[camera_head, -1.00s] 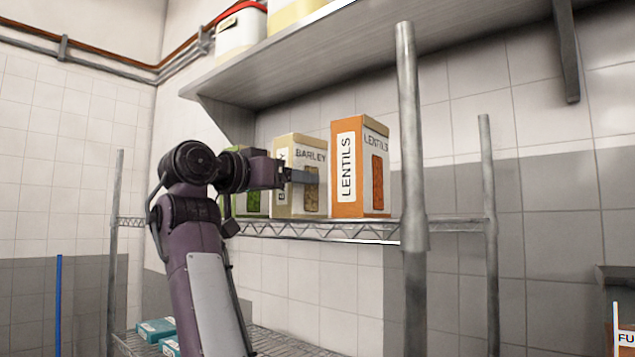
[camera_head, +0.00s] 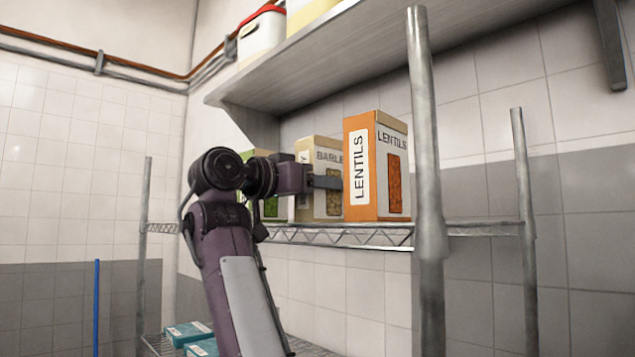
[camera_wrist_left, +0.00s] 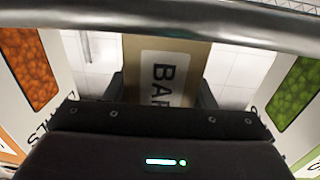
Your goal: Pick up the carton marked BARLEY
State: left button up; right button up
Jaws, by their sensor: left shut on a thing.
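The beige carton marked BARLEY (camera_head: 329,157) stands on the wire shelf between the orange LENTILS carton (camera_head: 362,200) and a green carton (camera_head: 271,205). My left gripper (camera_head: 326,184) is at the barley carton and shut on it, with a finger showing across its front. In the left wrist view the barley carton (camera_wrist_left: 165,65) sits between the two fingers, its label partly cut off by the gripper body. My arm hides part of the barley and green cartons in the head view. My right gripper is in neither view.
A metal post (camera_head: 426,200) rises in front, right of the lentils carton. A solid upper shelf (camera_head: 330,65) with containers hangs above the cartons. The wire shelf (camera_head: 390,236) is clear to the right. Teal boxes (camera_head: 188,333) lie low at the left.

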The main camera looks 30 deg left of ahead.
pick_arm(q)
jog(key=shift+f, duration=0.1)
jog(key=shift+c, duration=0.9)
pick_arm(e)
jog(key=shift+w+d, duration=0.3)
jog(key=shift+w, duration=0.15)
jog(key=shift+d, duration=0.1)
